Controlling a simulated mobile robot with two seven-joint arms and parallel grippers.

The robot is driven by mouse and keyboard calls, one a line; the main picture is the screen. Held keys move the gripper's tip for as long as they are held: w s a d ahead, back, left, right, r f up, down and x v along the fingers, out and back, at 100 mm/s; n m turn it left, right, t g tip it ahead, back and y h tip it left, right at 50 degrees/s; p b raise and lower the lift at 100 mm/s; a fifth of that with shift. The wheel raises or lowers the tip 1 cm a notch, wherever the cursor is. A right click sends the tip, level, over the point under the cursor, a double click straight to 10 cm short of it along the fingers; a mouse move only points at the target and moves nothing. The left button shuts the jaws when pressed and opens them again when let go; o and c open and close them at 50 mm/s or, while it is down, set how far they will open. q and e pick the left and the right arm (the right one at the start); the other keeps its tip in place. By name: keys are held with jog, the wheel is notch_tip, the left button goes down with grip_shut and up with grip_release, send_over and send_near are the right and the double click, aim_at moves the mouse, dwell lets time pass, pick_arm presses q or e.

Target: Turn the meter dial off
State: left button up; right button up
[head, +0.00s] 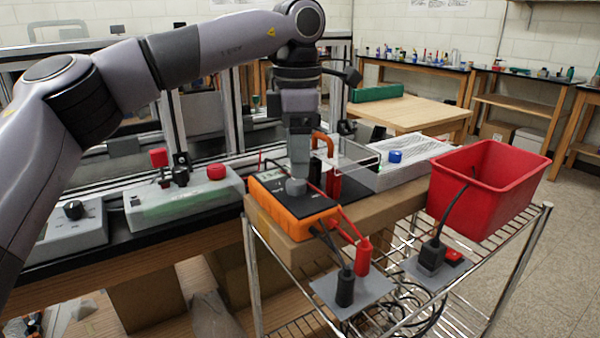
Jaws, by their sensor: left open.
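The orange and black meter (268,203) lies on a brown box-like ledge at the middle of the head view. Its round grey dial (296,187) sits on the black top face. My left gripper (299,172) points straight down just above the dial. It is open, with its fingers seen nearly edge-on, so I cannot tell whether they touch the dial or straddle it. The gripper hides part of the meter's far side. The dial's pointer setting is too small to read. My right gripper is not in view.
Red and black probe plugs (362,257) stand in front of the meter with cables. A red bin (484,190) stands on the wire cart at right. A box with a red knob (216,172) is left of the meter. An orange handle (329,146) and clear cover (358,154) stand close behind the gripper.

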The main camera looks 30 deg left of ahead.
aim_at(298, 181)
pick_arm(q)
notch_tip(298, 181, down, 3)
jog(key=shift+r, duration=0.1)
jog(key=shift+f, duration=0.6)
jog(key=c, duration=1.1)
jog(key=shift+o, duration=0.2)
